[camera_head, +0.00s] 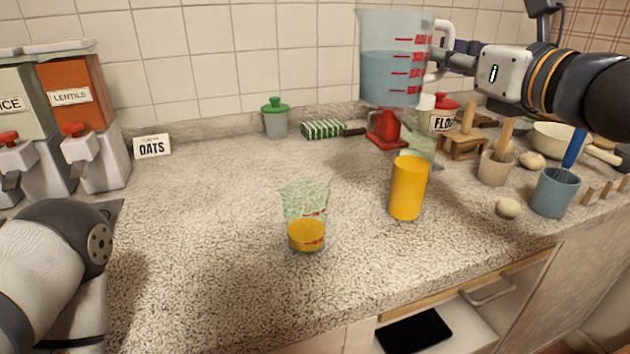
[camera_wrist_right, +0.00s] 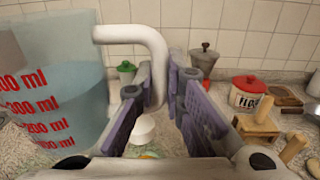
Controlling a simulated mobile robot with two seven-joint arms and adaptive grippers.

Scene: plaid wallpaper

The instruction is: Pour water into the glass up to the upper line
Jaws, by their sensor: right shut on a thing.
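The clear measuring jug (camera_head: 392,85) with red marks holds bluish water and is upright, raised above the counter at the upper middle right. My right gripper (camera_head: 452,62) is shut on its white handle. In the right wrist view the handle (camera_wrist_right: 150,45) passes between the purple finger pads (camera_wrist_right: 160,95), and the jug's wall (camera_wrist_right: 65,95) is at the left. The greenish clear glass (camera_head: 306,195) stands on the counter, left of and below the jug. It has red lines and orange-yellow liquid in its lower part. My left gripper is out of view; only my left arm shows.
An orange tumbler (camera_head: 408,188) stands right of the glass, before a red-based object (camera_head: 386,130). A blue cup (camera_head: 555,192), utensil pot (camera_head: 496,168) and flour jar (camera_head: 440,112) crowd the right. Dispensers (camera_head: 90,150) stand left. The counter around the glass is clear. A drawer (camera_head: 440,325) is open below.

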